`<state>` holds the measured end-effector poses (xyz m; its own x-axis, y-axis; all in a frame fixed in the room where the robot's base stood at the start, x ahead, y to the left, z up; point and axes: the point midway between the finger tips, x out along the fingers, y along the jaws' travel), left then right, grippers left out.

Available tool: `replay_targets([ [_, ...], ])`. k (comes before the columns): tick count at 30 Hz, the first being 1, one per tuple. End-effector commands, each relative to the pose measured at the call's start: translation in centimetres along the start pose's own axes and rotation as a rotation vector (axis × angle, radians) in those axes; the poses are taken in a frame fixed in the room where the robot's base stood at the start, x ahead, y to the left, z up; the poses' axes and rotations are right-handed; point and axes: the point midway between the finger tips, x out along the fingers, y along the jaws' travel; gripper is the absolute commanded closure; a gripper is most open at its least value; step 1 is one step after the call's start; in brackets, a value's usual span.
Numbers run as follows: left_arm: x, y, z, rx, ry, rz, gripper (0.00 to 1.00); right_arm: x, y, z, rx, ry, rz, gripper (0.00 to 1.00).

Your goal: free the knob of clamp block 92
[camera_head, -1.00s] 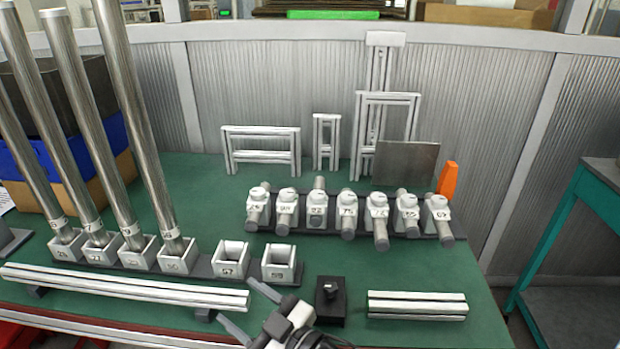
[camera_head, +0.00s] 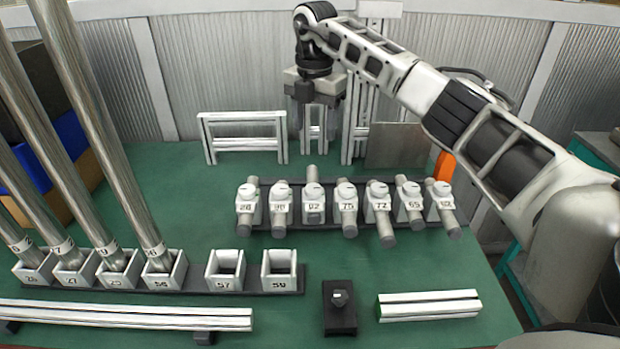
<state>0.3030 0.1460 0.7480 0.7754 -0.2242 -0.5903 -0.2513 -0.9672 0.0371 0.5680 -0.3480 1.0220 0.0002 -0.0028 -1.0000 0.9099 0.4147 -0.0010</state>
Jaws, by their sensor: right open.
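Clamp block 92 (camera_head: 313,211) is the third white block from the left in a row on a dark rail. Its number is small but looks like 92. Its pale round knob (camera_head: 313,189) is on top. A grey cylinder (camera_head: 311,173) sticks out behind this block, while the neighbouring blocks have theirs at the front. My right gripper (camera_head: 316,118) points down with its fingers apart, empty, appearing above and behind block 92 in the picture. My left gripper is not in view.
Other clamp blocks (camera_head: 347,207) stand close on both sides. Behind are white frames (camera_head: 243,116), a grey plate (camera_head: 396,160) and an orange piece (camera_head: 444,166). Tall metal tubes (camera_head: 108,160) stand in sockets at left. A black box (camera_head: 339,318) sits in front; green table between is clear.

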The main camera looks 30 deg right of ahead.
Motion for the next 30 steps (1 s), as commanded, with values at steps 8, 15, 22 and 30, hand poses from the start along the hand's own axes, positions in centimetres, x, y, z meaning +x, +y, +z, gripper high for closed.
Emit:
replay_targets([
  [8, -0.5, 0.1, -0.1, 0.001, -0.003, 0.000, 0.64, 4.8, -0.1, -0.1, -0.001, 0.004, -0.007, 0.41],
  [15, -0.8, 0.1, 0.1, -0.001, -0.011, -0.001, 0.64, 10.1, 0.0, -0.2, -0.004, 0.005, -0.004, 0.41],
  [22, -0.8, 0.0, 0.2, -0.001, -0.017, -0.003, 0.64, 14.0, 0.1, -0.2, -0.004, 0.004, -0.001, 0.41],
  [30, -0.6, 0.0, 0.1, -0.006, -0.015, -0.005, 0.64, 15.6, 0.1, -0.2, -0.004, 0.002, 0.000, 0.41],
])
